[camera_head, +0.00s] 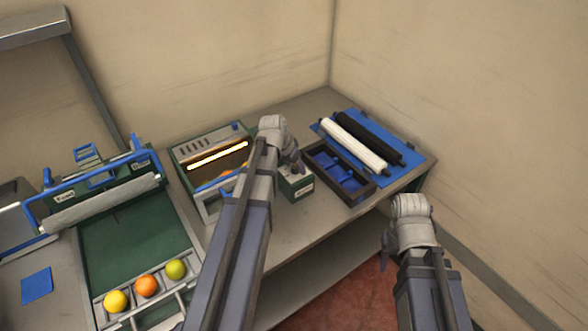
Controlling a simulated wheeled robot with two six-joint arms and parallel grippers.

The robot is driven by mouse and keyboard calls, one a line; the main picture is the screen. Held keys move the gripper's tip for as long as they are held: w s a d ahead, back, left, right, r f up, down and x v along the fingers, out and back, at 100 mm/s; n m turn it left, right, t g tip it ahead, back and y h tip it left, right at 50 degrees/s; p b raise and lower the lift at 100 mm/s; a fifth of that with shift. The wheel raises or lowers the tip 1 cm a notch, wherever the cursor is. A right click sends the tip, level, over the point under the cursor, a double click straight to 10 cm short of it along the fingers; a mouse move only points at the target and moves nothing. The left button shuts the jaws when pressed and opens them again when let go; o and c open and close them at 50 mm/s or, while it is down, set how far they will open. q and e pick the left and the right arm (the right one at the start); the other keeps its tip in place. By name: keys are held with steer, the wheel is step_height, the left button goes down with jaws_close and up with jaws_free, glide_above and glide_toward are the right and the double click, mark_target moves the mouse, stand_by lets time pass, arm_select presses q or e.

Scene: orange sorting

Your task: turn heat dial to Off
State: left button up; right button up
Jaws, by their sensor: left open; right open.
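A small green and grey box (301,190) with a white label stands on the grey table, right of an oven-like heater (184,153) with a glowing bar (218,154). My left gripper (296,168) is directly above or at the top of the small box, pointing down, open. It covers the box's top, so I cannot make out a heat dial, its setting, or whether the fingers touch it. A small blue knob-like part (236,127) shows on the heater's top right. My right gripper (388,248) is open, off the table's front right edge, away from these.
A dark tray (322,177) with blue compartments lies just right of the small box. Behind it, white and black rollers (352,144) lie on a blue board (412,160). Left are a green sorting bed (130,240) with three fruits and a blue-framed roller unit (100,205).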

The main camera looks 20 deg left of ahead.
arm_select(q)
jaws_close()
stand_by(0.5)
